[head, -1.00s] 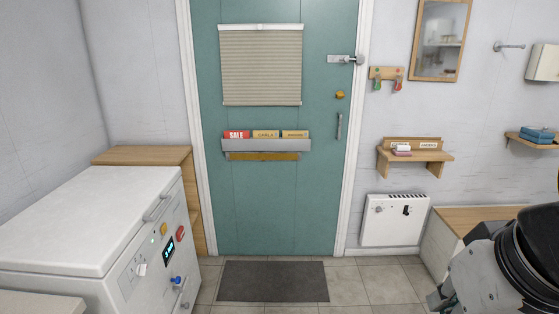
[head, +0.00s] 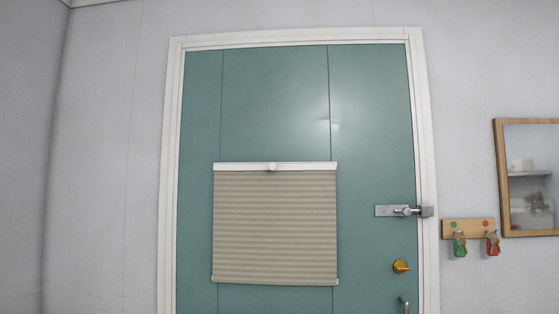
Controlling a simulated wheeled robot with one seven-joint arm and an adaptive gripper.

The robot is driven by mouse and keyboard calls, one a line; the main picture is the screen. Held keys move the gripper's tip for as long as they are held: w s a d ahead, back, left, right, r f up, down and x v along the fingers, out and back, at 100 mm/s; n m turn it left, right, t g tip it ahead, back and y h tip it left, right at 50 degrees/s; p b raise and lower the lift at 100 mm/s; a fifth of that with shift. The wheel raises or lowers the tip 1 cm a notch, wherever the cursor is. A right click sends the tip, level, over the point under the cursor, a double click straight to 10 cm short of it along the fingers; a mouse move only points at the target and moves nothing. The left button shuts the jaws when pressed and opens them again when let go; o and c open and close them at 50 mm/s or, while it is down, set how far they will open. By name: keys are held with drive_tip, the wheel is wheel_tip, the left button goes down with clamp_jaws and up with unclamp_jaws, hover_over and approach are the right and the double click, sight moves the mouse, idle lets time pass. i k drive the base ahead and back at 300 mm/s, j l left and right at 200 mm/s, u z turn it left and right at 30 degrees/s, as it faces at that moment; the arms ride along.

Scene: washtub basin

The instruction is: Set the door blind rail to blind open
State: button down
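The door blind (head: 274,228) is a beige pleated panel on the teal door (head: 370,110), in the head view. It hangs spread out over its full visible height.
A metal latch (head: 400,211) and a brass knob (head: 401,266) sit on the door's right side. A wooden key rack (head: 468,228) with green and red tags and a framed mirror (head: 530,180) hang on the wall to the right.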

sight(271, 167)
drive_tip(key=i+u, duration=0.45)
drive_tip(key=i+l+u, duration=0.15)
drive_tip(key=i+u, duration=0.25)
drive_tip(key=i+l+u, duration=0.75)
drive_tip(key=i+l, duration=0.6)
drive_tip(key=k+l, duration=0.05)
